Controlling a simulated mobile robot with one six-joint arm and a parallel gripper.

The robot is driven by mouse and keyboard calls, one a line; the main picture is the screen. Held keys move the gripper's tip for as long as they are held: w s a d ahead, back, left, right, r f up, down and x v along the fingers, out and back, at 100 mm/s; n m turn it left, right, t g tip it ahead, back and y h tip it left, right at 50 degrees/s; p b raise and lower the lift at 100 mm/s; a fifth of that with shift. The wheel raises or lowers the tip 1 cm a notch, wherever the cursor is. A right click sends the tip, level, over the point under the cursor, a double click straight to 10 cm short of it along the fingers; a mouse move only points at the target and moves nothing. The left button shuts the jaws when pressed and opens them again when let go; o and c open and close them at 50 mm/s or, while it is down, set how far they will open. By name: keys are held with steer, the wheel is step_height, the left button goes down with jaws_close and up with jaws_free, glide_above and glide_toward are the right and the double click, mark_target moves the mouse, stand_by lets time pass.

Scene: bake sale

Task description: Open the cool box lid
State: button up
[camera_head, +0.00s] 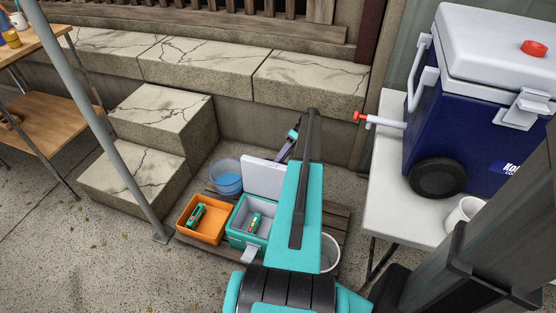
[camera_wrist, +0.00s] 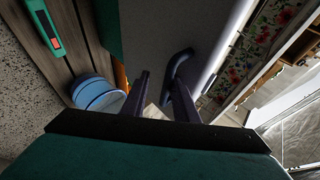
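The teal cool box (camera_head: 236,240) stands on a slatted wooden pallet, with a small green and orange item (camera_head: 255,223) inside. Its pale lid (camera_head: 263,178) is raised and stands roughly upright at the back of the box.
An orange bin (camera_head: 208,228) and a blue bucket (camera_head: 226,176) stand beside the box; the bucket also shows in the wrist view (camera_wrist: 97,93). Stone steps (camera_head: 150,165) rise behind. A white table (camera_head: 387,205) at right carries a large blue cooler (camera_head: 450,145) with a shut white lid.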

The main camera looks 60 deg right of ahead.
steer(key=shift+w+a+r, duration=0.1)
steer(key=shift+r, duration=0.25)
steer(key=s+a+r+p, duration=0.3)
steer(key=s+a+r, duration=0.1)
steer(key=s+a, duration=0.6)
steer(key=shift+a+r, duration=0.2)
steer(key=shift+a, duration=1.15)
steer(key=shift+d+p, duration=0.1)
steer(key=shift+p, duration=0.2)
stand_by(0.3)
steer(key=d+f+p+v, duration=0.1)
steer(key=f+p+v, duration=0.1)
steer(key=p+v, duration=1.2)
steer(key=shift+d+r, duration=0.4)
steer(key=shift+d, duration=0.55)
stand_by(1.3)
steer(key=shift+c, duration=0.5)
